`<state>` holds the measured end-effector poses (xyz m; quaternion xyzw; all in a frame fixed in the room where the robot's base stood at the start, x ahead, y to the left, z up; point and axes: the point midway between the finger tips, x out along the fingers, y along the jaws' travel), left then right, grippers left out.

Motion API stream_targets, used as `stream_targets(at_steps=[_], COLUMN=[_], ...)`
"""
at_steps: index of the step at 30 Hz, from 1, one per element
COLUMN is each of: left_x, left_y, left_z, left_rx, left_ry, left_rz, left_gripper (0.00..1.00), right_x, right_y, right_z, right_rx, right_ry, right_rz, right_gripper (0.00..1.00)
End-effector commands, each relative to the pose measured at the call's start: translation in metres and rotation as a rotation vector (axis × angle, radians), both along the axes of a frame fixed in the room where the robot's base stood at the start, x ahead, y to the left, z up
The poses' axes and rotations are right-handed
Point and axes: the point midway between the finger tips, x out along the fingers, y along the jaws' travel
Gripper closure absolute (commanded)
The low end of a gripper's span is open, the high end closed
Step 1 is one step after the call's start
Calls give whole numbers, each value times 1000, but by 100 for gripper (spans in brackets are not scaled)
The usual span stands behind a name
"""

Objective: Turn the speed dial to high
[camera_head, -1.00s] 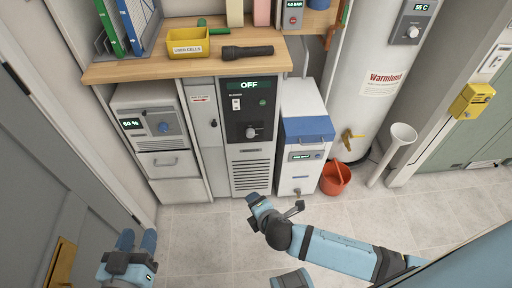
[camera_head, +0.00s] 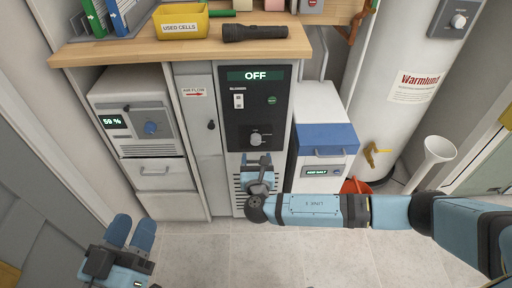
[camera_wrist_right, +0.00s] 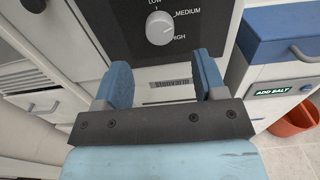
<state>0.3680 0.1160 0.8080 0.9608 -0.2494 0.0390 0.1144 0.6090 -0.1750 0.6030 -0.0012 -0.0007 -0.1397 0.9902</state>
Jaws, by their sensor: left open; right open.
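The speed dial (camera_head: 256,138) is a grey knob low on the black panel of the blower unit, whose display (camera_head: 256,76) reads OFF. In the right wrist view the dial (camera_wrist_right: 160,28) has LOW, MEDIUM and HIGH marks around it; its white pointer line seems to point up toward the left. My right gripper (camera_head: 257,160) is open and empty just below the dial. In the right wrist view its two blue fingers (camera_wrist_right: 160,86) are apart, with the dial above and beyond them. My left gripper (camera_head: 131,232) is open and empty at the lower left, above the floor.
A white box with a blue lid (camera_head: 327,138) stands right of the blower, beside a red bucket (camera_head: 354,186). A unit reading 59 % (camera_head: 114,121) stands left. The wooden shelf (camera_head: 190,46) above holds a yellow bin (camera_head: 181,20) and a torch (camera_head: 254,33).

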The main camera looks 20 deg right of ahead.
Motion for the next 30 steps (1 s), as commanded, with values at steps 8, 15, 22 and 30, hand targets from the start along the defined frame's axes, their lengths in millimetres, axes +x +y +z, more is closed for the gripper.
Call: stream_targets(at_steps=[8,15,22,30], left_x=[2,2,2,2], left_y=[-2,-3,-3,-3], left_z=[-28,-35,-35,-34], left_rx=[37,53,54,53], left_ry=[70,98,99,98], left_rz=[-23,-31,-33,-33], left_gripper=[56,56,56,56], right_x=[50,66,67,66], right_y=[-15,-19,-19,-19], right_z=[-3,-1,0,0], right_rx=[0,2,3,2], right_ry=[0,2,2,1], right_rz=[-1,0,0,0], right_gripper=[36,36,36,84])
